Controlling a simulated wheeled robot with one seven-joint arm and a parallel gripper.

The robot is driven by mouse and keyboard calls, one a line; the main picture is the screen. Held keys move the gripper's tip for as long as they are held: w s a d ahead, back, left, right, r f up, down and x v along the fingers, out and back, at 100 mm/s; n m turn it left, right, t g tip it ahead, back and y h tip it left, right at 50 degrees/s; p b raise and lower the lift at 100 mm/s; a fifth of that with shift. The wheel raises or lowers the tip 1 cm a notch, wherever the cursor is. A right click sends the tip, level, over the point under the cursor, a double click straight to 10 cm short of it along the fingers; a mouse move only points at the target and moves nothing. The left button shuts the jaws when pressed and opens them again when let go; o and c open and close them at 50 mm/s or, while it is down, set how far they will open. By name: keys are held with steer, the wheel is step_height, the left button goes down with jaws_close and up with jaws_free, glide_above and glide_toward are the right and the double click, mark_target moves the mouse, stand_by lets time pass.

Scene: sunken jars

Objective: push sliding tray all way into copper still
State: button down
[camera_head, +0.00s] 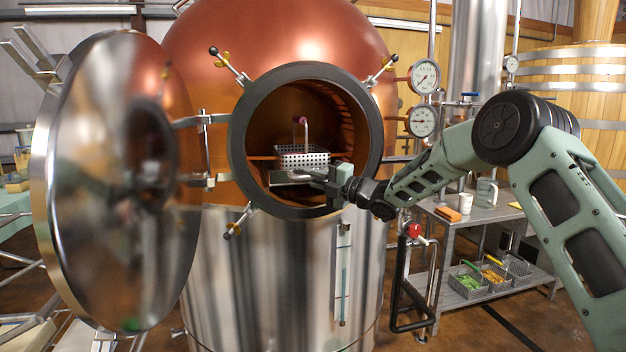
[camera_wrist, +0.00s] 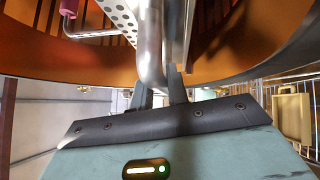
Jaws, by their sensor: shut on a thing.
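The copper still (camera_head: 280,35) has a round opening with a dark rim (camera_head: 238,140). Its round door (camera_head: 90,180) stands swung open at the left. The sliding tray (camera_head: 285,178) is in the lower part of the opening, its front near the rim. A perforated metal basket (camera_head: 303,157) with an upright handle sits on it; its holed wall shows in the wrist view (camera_wrist: 122,14). My gripper (camera_head: 325,178) is at the lower right of the opening. It is shut on the tray's bent metal handle (camera_wrist: 151,50). The tray's far end is hidden inside.
Clamps with black knobs (camera_head: 232,229) stick out around the rim. Pressure gauges (camera_head: 424,76) are at the right of the still. A red-handled valve (camera_head: 414,231) and a metal table (camera_head: 470,214) stand at the lower right.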

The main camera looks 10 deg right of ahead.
steer(key=c, duration=1.4)
jaws_free()
steer(key=shift+o, duration=0.2)
steer(key=b+v, duration=0.2)
steer(key=v, duration=1.5)
steer(key=shift+d, duration=0.25)
steer(key=shift+s+f, duration=0.1)
